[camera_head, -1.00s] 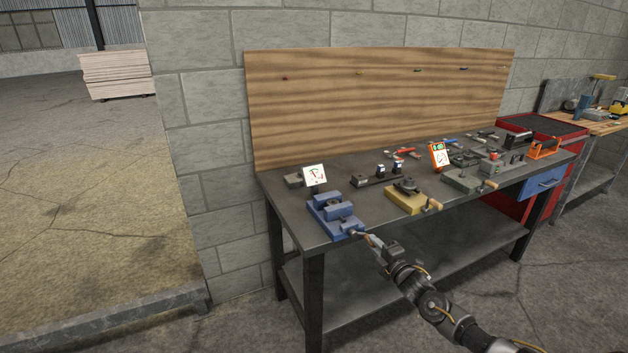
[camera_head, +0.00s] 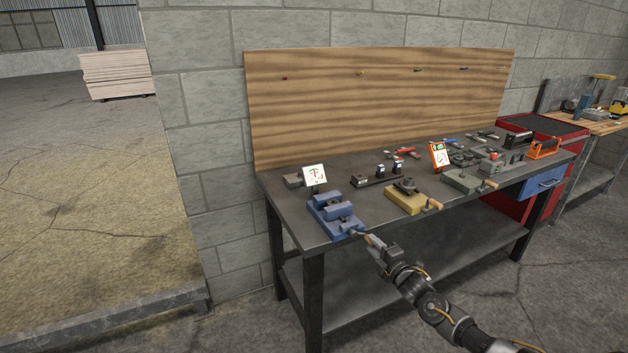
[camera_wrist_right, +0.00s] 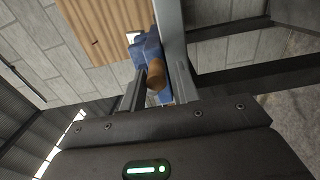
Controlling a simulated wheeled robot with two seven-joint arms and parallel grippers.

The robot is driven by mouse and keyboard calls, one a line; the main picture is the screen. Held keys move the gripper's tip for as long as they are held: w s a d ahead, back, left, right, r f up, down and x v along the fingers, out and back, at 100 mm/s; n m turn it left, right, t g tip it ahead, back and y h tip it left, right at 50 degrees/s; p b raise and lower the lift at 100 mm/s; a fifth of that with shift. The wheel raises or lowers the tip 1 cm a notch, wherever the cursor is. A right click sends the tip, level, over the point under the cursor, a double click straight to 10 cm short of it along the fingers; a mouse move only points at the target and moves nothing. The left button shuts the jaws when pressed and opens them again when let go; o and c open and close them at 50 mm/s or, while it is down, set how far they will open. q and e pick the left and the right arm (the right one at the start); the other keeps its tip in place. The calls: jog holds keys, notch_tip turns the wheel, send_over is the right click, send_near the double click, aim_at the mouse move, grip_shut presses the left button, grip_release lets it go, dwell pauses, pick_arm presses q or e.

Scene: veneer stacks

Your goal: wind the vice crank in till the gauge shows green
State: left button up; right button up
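The blue vice (camera_head: 335,217) stands at the near left end of the bench. Its crank, with a wooden handle (camera_wrist_right: 156,76), points out over the front edge. My right gripper (camera_head: 371,241) is at this handle. In the right wrist view the handle lies between the two fingers of my gripper (camera_wrist_right: 158,88), which look closed around it. The blue vice body (camera_wrist_right: 146,50) shows behind the handle. A white gauge (camera_head: 315,175) stands behind the vice; its needle is too small to read, and I see no clear green. My left gripper is not in view.
The dark bench top (camera_head: 290,205) also holds a yellow-based vice (camera_head: 405,200), a grey vice (camera_head: 465,180) and an orange-framed gauge (camera_head: 439,155). A wooden board (camera_head: 380,100) stands behind. The floor in front of the bench is clear.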

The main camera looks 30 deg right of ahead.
jog(key=shift+o, duration=0.9)
jog(key=shift+r, duration=0.1)
jog(key=s+p, duration=0.4)
jog(key=s, duration=0.3)
